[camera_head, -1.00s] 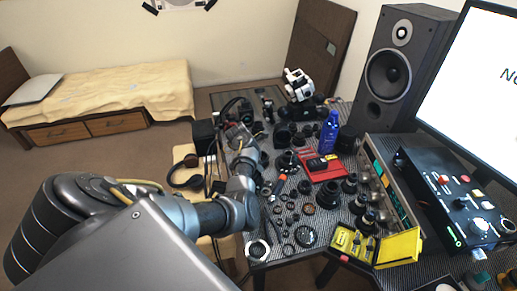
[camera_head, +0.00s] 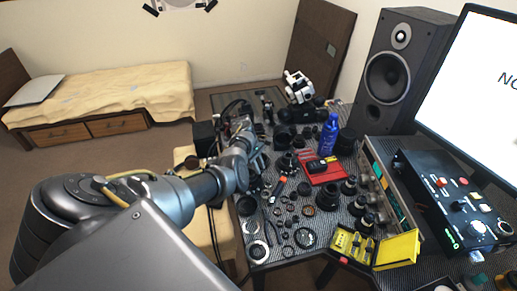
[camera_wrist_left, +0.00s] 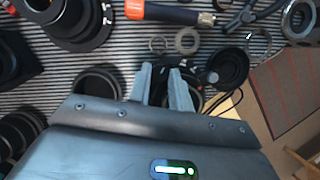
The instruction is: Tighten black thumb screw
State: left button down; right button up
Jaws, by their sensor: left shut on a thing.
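My left gripper (camera_wrist_left: 164,88) shows in the left wrist view with its two grey fingers close together. They are shut on a small dark part between them, which looks like the black thumb screw but is mostly hidden by the fingers. In the head view my left arm reaches in from the left to the left side of the table, and its hand is among dark parts and cables there. The fingertips are too small to make out in that view. My right gripper is in neither view.
The striped table (camera_head: 278,252) is crowded with black lens rings and barrels. A red tray (camera_head: 325,176), a blue bottle (camera_head: 329,134) and an open yellow case (camera_head: 397,249) stand on it. In the wrist view, an orange-handled tool (camera_wrist_left: 160,11) and a black round part (camera_wrist_left: 229,67) lie near the fingers.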

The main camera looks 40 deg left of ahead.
pick_arm(q)
jog(key=shift+m+g, duration=0.3)
jog(key=shift+m, duration=0.5)
jog(key=c, duration=1.3)
grip_release()
jog(key=shift+w+f, duration=0.1)
jog(key=shift+w, duration=0.05)
jog(key=shift+o, duration=0.2)
jog(key=p+v, duration=0.4)
jog(key=v, duration=0.4)
jog(key=shift+w+d, duration=0.15)
